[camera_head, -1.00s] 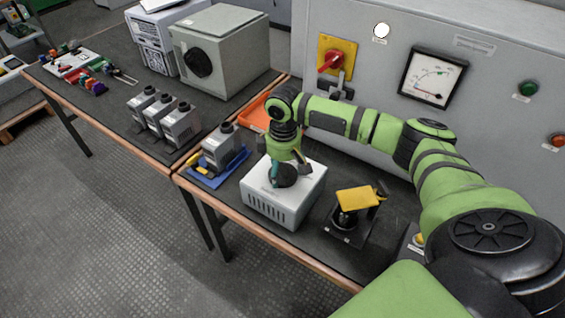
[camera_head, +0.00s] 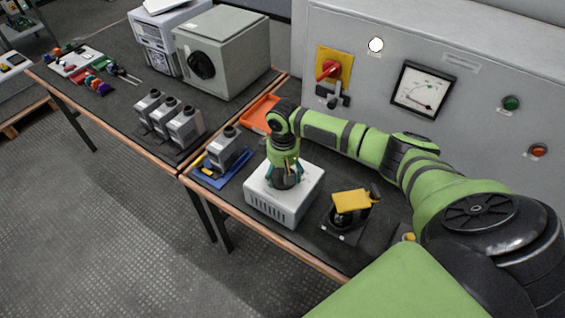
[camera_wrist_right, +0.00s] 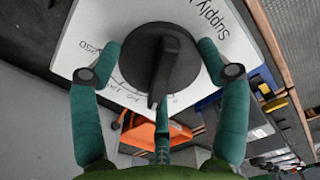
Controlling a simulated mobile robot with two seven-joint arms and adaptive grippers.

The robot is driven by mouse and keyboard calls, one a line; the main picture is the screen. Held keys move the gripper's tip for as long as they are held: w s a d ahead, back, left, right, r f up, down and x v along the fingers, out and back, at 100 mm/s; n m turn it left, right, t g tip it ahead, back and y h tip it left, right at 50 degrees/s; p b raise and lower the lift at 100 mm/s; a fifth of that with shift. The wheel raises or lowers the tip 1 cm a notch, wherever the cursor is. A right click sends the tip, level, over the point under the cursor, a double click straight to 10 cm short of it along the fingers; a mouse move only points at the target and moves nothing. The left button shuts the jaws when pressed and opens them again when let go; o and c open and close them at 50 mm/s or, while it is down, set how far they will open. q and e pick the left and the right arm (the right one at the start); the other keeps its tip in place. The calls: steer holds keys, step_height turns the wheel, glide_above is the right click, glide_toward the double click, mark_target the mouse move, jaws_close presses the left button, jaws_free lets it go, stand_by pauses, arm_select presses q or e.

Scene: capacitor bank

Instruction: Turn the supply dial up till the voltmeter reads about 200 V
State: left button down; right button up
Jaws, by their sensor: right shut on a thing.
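The supply box (camera_head: 271,206) is a white vented unit on the bench, with a round black dial (camera_head: 286,182) on top. My right gripper (camera_head: 285,176) is over it, pointing down. In the right wrist view its teal fingers (camera_wrist_right: 160,50) are on either side of the black dial (camera_wrist_right: 160,60), shut on it. The dial's pointer ridge faces down in that view; part of the printed scale is hidden, with 250 readable at left. The voltmeter (camera_head: 423,90) is on the grey cabinet; its needle lies low in the face, too small to read exactly. My left gripper is out of view.
A black device with a yellow top (camera_head: 351,201) stands right of the supply box. A capacitor (camera_head: 227,151) on a blue tray and an orange tray (camera_head: 259,114) are beside it. A red-handled switch (camera_head: 329,70) is on the cabinet.

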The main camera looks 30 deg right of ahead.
mark_target(284, 172)
steer(key=shift+s+f, duration=0.3)
steer(key=shift+s, duration=0.05)
steer(key=o, duration=1.1)
steer(key=shift+o, duration=0.2)
steer(key=shift+r, duration=0.15)
steer(key=shift+w+r, duration=0.1)
steer(key=shift+w+r, duration=0.1)
steer(key=shift+r, duration=0.05)
step_height(284, 172, up, 12)
steer(key=shift+f, duration=0.2)
